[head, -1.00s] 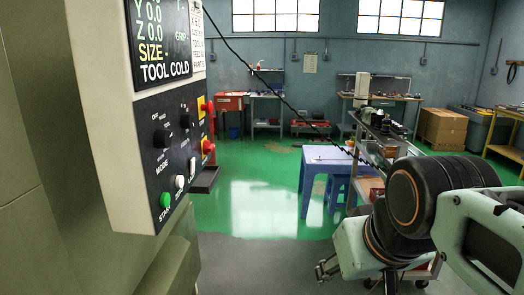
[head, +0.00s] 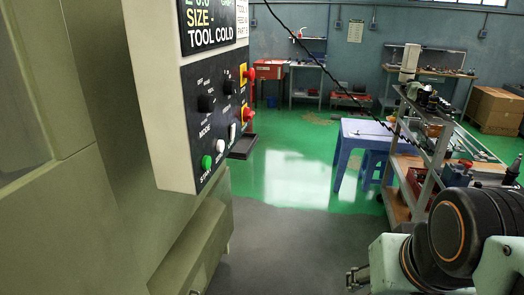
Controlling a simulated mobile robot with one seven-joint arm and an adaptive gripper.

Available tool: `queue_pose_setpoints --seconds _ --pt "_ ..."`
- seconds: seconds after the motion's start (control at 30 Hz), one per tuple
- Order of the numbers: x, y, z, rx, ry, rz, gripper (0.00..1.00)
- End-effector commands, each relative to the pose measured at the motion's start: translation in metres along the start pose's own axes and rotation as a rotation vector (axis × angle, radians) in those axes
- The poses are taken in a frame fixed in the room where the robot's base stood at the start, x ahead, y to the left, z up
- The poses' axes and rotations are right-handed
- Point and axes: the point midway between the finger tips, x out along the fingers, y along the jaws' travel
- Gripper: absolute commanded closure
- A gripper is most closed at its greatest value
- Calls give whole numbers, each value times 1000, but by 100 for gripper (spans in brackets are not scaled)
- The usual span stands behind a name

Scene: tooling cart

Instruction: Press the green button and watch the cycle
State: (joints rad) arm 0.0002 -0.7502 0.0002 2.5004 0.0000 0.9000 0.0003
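The green button (head: 206,162), labelled START, is at the lower left of the black control panel (head: 207,130) on the machine's pale box. It stands out from the panel and nothing covers it. The display above reads "SIZE -" and "TOOL COLD", with its top cut off. My gripper (head: 357,278) is small and partly seen at the bottom of the head view. It is low, to the right of the panel and well apart from the button. Its fingers are too small to read.
Beside the green button are a white button (head: 220,146), black knobs and two red buttons (head: 250,114). A grey shelf cart (head: 428,188) with tools stands at right, behind my arm. A blue table (head: 352,134) is farther back. The floor between panel and cart is clear.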

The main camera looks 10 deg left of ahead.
Motion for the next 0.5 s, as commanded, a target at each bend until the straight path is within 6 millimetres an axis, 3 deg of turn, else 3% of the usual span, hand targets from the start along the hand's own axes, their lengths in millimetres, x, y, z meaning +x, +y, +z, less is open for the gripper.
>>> queue_pose_setpoints --seconds 0.13,0.5 --pt "0 0 0 0 0 0 54" --pt "0 0 0 0 0 0 95"
